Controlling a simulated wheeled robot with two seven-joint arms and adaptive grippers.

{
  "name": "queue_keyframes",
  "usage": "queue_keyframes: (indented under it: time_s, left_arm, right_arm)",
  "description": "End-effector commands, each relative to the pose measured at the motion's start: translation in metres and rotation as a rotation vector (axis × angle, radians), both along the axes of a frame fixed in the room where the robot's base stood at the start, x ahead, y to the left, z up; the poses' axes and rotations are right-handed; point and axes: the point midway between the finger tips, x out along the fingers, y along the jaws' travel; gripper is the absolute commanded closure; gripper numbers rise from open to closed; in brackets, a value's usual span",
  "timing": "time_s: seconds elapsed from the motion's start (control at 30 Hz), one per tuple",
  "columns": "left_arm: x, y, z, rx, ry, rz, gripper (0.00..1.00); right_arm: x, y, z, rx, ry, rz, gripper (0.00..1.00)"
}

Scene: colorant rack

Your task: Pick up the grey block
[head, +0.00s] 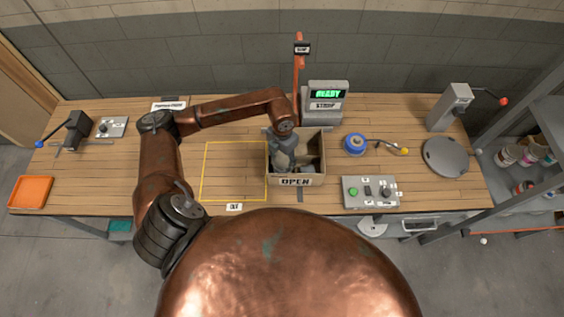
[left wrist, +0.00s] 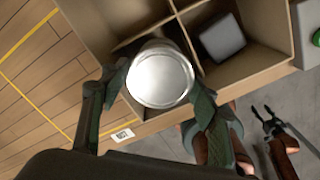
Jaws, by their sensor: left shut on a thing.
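The grey block (left wrist: 222,38) lies in a compartment of the cardboard box, up and to the right of my left gripper in the left wrist view. My left gripper (left wrist: 160,82) is shut on a silver round-topped can (left wrist: 160,75), with a finger on either side of it. The can is over or in a neighbouring compartment; its lower part is hidden. In the head view my left gripper (head: 282,152) reaches down into the box (head: 296,181), which is marked OPEN. A dark claw-like part (left wrist: 268,118) at the right of the left wrist view may be my right gripper.
Thin dividers (left wrist: 190,45) split the box. A yellow-outlined area (head: 234,172) left of it is clear. A button panel (head: 370,192), a blue round item (head: 355,144) and a grey disc (head: 446,157) stand to the right. A display (head: 326,97) stands behind the box.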

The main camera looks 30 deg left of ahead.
Motion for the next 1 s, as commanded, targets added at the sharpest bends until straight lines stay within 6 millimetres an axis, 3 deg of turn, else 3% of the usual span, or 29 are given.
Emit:
queue_keyframes:
  time_s: [0.3,0.63,0.67,0.77,1.0]
  left_arm:
    - [-0.001,0.0,-0.036,0.0,0.001,0.001,0.95]
    - [0.0,0.0,-0.04,0.0,0.0,0.0,0.95]
    - [-0.001,0.0,-0.041,0.0,0.001,0.0,0.44]
    - [-0.001,0.0,-0.04,0.0,0.001,0.0,0.37]
    - [-0.001,0.0,-0.039,0.0,0.001,0.0,0.37]
  right_arm:
    - [0.0,0.002,0.007,0.002,-0.001,-0.001,0.5]
    - [0.0,0.003,0.003,0.003,-0.001,-0.001,0.5]
    - [0.0,0.003,0.002,0.003,-0.001,-0.001,0.5]
    - [0.0,0.003,0.004,0.003,-0.001,-0.001,0.5]
    - [0.0,0.003,0.004,0.003,-0.001,-0.001,0.5]
